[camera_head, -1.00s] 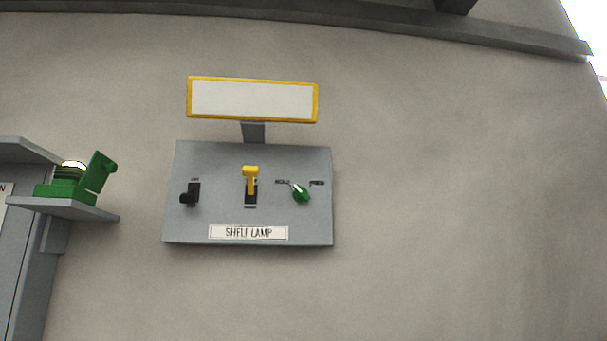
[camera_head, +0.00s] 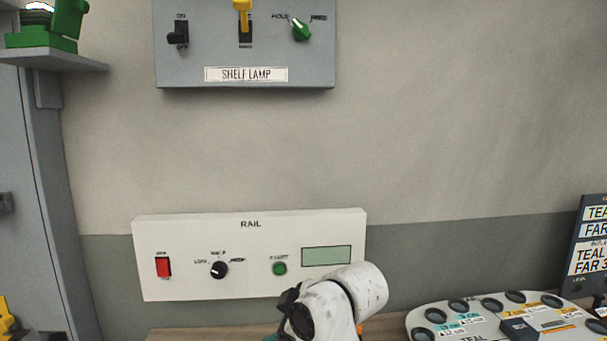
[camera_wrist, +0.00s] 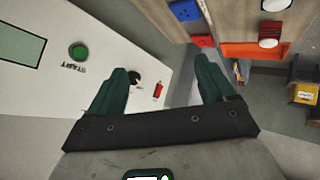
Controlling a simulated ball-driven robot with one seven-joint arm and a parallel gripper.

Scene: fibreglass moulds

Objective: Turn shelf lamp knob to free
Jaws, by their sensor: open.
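The grey shelf lamp panel (camera_head: 200,55) is on the wall at the top of the head view, its upper part cut off. Its green knob (camera_head: 301,31) sits at the right, between the labels HOLD and FREE. The knob's pale pointer leans up and left, toward HOLD. A black switch (camera_head: 178,36) and a yellow lever (camera_head: 244,15) share the panel. My gripper (camera_wrist: 165,70) is open and empty in the wrist view, its dark green fingers spread before the white RAIL panel (camera_wrist: 110,25). It is well below the shelf lamp panel, which the wrist view does not show.
The RAIL panel (camera_head: 180,230) hangs below, with a red switch (camera_head: 163,267), black knob (camera_head: 219,270), green button (camera_head: 279,268) and display. A green device (camera_head: 45,30) stands on a small shelf at left. A labelled tray (camera_head: 470,325) lies at lower right. Wall between panels is clear.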

